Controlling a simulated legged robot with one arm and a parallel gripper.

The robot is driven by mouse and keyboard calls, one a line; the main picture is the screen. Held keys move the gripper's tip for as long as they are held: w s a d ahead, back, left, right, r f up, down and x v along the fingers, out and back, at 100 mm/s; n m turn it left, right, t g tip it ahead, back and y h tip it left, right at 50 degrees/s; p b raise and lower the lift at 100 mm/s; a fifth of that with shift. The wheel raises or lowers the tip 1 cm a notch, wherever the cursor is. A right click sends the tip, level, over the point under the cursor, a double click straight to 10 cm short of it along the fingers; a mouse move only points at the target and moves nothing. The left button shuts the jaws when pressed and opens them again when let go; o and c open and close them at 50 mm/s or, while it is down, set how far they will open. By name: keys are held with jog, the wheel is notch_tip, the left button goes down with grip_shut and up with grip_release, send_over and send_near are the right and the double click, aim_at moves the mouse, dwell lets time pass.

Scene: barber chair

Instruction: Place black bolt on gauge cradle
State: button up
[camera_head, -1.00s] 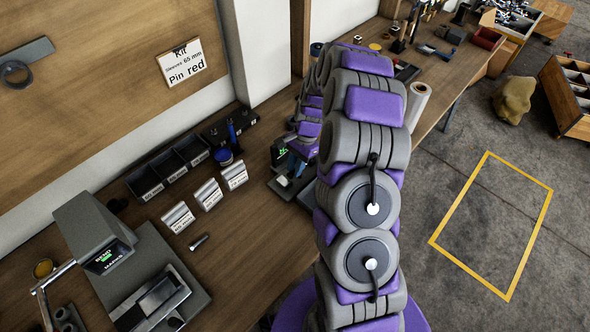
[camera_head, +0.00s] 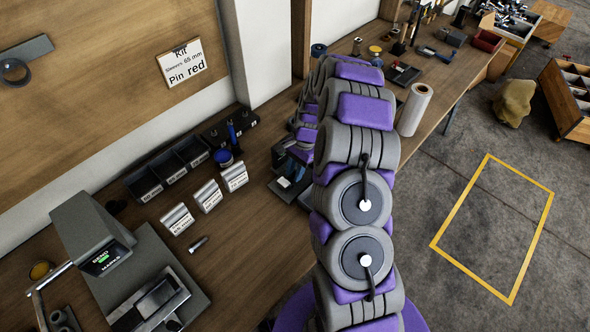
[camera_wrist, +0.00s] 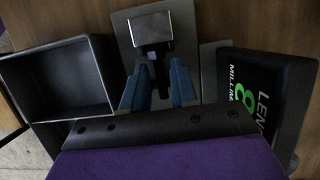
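My gripper (camera_wrist: 158,84) shows in the wrist view as two blue fingers, spread apart. They point at a length gauge with a grey base plate (camera_wrist: 124,40), a pale metal block (camera_wrist: 151,31) and a dark part between the fingertips. I cannot tell whether that dark part is the cradle or a bolt on it. The gauge's black display (camera_wrist: 266,100) shows a green 8, the rest cut off. In the head view my arm hides most of the gripper and gauge. A small dark bolt-like piece (camera_head: 198,243) lies on the bench.
A dark open box (camera_wrist: 60,82) stands left of my gripper in the wrist view. A white roll (camera_head: 414,110) stands right of my arm.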

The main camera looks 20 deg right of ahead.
jog(key=o, duration=0.3)
jog(key=a+p+v, duration=0.1)
jog(key=p+v, duration=0.2)
jog(key=v, duration=0.9)
jog(key=s+a+r+n+h, duration=0.1)
jog(key=s+a+r+n, duration=0.6)
jog(key=s+a+r, duration=0.45)
jog(key=s+r+n+h, duration=0.1)
jog(key=s+r+n, duration=0.1)
jog(key=s, duration=0.6)
jog(key=s+a+r+n, duration=0.1)
jog(key=s+r+n, duration=0.1)
jog(key=s, duration=0.6)
jog(key=s+a+r+n+h, duration=0.1)
jog(key=s+n, duration=0.1)
jog(key=s, duration=0.7)
jog(key=shift+r+n+h, duration=0.3)
jog(key=shift+r, duration=0.1)
jog(key=shift+d, duration=0.1)
